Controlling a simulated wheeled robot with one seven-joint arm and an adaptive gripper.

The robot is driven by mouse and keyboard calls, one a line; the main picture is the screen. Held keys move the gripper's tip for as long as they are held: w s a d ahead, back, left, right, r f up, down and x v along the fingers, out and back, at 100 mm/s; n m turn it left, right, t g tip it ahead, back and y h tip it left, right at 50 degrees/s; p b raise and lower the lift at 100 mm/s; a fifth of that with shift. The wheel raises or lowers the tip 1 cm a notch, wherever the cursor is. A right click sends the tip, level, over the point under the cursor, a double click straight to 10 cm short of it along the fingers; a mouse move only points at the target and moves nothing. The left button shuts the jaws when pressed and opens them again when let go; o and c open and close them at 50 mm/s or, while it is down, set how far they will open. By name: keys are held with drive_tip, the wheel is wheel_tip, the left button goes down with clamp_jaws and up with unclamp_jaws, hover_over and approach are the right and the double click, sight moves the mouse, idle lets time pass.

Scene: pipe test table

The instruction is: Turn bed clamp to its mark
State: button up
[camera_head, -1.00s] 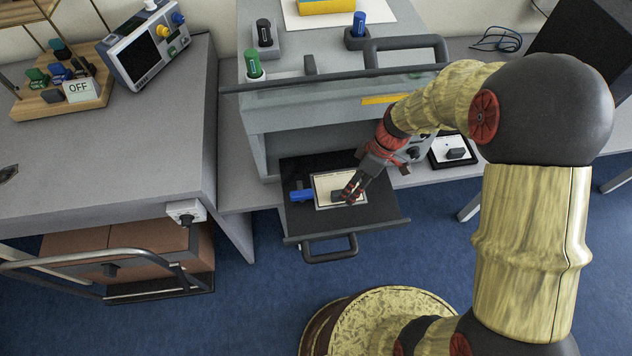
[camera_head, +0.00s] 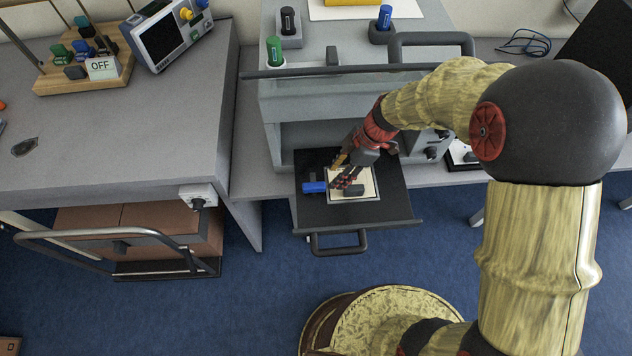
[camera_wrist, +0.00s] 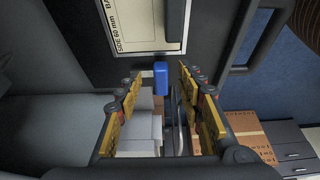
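The blue clamp (camera_head: 314,187) sits at the left side of the dark pulled-out bed (camera_head: 390,205), beside a white card. In the wrist view the blue clamp (camera_wrist: 160,78) shows as a small upright block below the card's edge. My gripper (camera_head: 341,173) is over the bed, just right of the clamp. In the wrist view my gripper (camera_wrist: 159,88) is open, its fingers on either side of the blue block. I cannot tell whether they touch it. No mark for the clamp can be made out.
The white card (camera_head: 370,184) carries a dark grey piece (camera_head: 353,190); in the wrist view it reads "SIDE 60 mm". A handle (camera_head: 338,244) fronts the bed. The grey machine housing (camera_head: 350,98) overhangs behind. A side table (camera_head: 130,130) stands left.

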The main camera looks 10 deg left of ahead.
sight(314, 184)
drive_tip(key=a, duration=0.1)
drive_tip(key=s+a, duration=0.1)
drive_tip(key=a, duration=0.1)
drive_tip(key=shift+a, duration=0.3)
drive_tip(key=shift+a+b+x, duration=0.15)
drive_tip(key=shift+b+x, duration=0.15)
drive_tip(key=shift+x, duration=1)
drive_tip(key=shift+a+b+x, duration=0.1)
drive_tip(key=shift+b+x, duration=0.2)
drive_tip(key=shift+x, duration=1.05)
drive_tip(key=shift+r, duration=0.1)
drive_tip(key=c, duration=0.4)
clamp_jaws()
